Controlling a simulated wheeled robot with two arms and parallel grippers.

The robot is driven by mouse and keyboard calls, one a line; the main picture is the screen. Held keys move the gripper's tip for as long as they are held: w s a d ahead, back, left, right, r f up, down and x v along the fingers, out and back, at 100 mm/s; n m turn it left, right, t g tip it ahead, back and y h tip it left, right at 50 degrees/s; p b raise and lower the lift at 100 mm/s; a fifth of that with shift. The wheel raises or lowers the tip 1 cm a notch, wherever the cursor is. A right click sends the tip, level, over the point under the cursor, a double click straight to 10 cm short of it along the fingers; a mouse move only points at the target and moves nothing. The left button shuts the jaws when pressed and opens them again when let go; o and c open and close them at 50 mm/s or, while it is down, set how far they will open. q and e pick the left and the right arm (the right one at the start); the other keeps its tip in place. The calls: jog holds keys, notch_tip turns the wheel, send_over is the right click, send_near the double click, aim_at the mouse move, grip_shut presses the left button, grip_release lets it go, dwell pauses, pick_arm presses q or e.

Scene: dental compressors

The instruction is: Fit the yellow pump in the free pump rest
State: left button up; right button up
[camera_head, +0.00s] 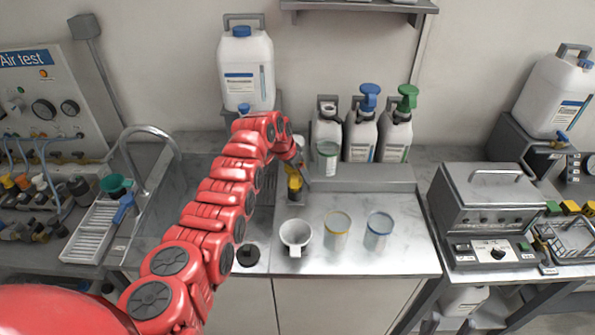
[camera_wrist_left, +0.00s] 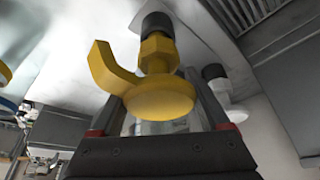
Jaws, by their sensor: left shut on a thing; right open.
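My left gripper (camera_head: 297,168) is above the back left of the metal counter. It is shut on the yellow pump (camera_head: 294,183), which also shows in the left wrist view (camera_wrist_left: 160,92) between the fingers, with its hooked spout to the left and a dark part at its far end. Three white bottles stand on a raised step. The left bottle (camera_head: 326,126) has no coloured pump on top; the others carry a blue pump (camera_head: 369,96) and a green pump (camera_head: 406,97). I cannot tell which place is the free pump rest. My right gripper is not in view.
A white cup (camera_head: 295,236), a yellow-rimmed beaker (camera_head: 337,230) and a blue-rimmed beaker (camera_head: 378,230) stand on the counter. A green-rimmed beaker (camera_head: 327,157) is before the left bottle. A dark round piece (camera_head: 248,255) lies near the front. A sink is at left, a metal box (camera_head: 490,207) at right.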

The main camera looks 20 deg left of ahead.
pick_arm(q)
jog(key=shift+f, duration=0.35)
jog(key=shift+f+b, duration=0.8)
jog(key=shift+b, duration=0.1)
jog(key=shift+r, duration=0.1)
jog(key=o, duration=1.3)
jog(key=shift+c, duration=0.2)
